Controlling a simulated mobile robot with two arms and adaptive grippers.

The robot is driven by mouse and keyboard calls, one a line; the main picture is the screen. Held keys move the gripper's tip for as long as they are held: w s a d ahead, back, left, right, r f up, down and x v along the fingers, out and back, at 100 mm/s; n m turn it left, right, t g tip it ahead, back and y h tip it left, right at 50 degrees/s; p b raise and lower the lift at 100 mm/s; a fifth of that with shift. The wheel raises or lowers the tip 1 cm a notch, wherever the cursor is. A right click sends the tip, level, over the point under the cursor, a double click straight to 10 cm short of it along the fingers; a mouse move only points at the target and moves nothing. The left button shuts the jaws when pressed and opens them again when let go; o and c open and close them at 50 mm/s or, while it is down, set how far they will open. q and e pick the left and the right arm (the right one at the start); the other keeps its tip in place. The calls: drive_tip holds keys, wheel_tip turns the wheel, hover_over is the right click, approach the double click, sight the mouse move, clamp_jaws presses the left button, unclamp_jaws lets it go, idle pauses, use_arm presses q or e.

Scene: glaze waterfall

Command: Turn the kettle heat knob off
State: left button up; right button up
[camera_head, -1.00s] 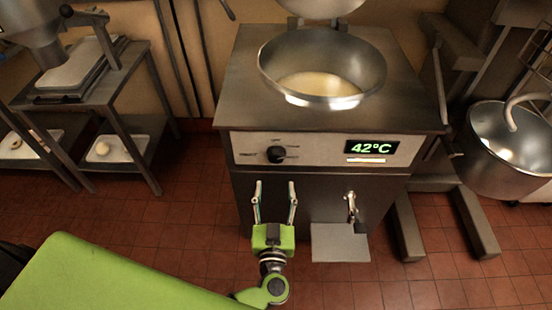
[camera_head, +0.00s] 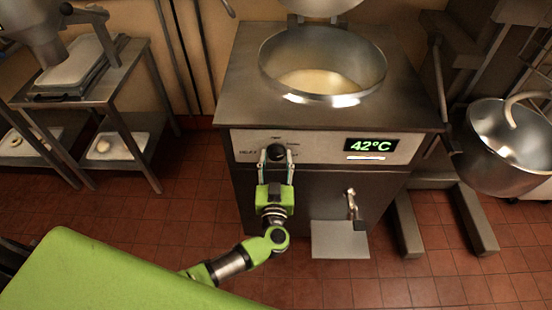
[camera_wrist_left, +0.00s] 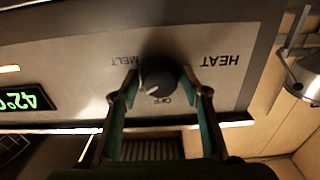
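The dark round heat knob (camera_head: 276,153) is on the kettle's front panel, left of the green 42°C display. In the left wrist view, which shows the panel upside down, the knob (camera_wrist_left: 160,76) sits among the labels HEAT, MELT and OFF. A pale mark on it points to the lower left there, but its exact setting is hard to tell. My left gripper (camera_head: 277,157) is in front of the panel with one finger on each side of the knob. In the wrist view the fingers (camera_wrist_left: 160,84) look open, with small gaps beside the knob. My right gripper is out of view.
The steel kettle (camera_head: 232,106) has its lid up and pale liquid inside. A tap lever (camera_head: 352,203) protrudes below the panel, right of my gripper. A mixing bowl (camera_head: 505,150) stands at right and a metal side table (camera_head: 128,62) at left.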

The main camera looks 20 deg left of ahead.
use_arm(q)
drive_tip(key=c, duration=0.6)
drive_tip(key=shift+n, duration=1.6)
drive_tip(key=n, duration=0.4)
drive_tip(key=shift+d+n, duration=0.1)
drive_tip(key=shift+n, duration=0.2)
drive_tip(key=shift+r+n+b, duration=0.15)
drive_tip(key=shift+n+b, duration=0.5)
drive_tip(key=shift+n, duration=1.45)
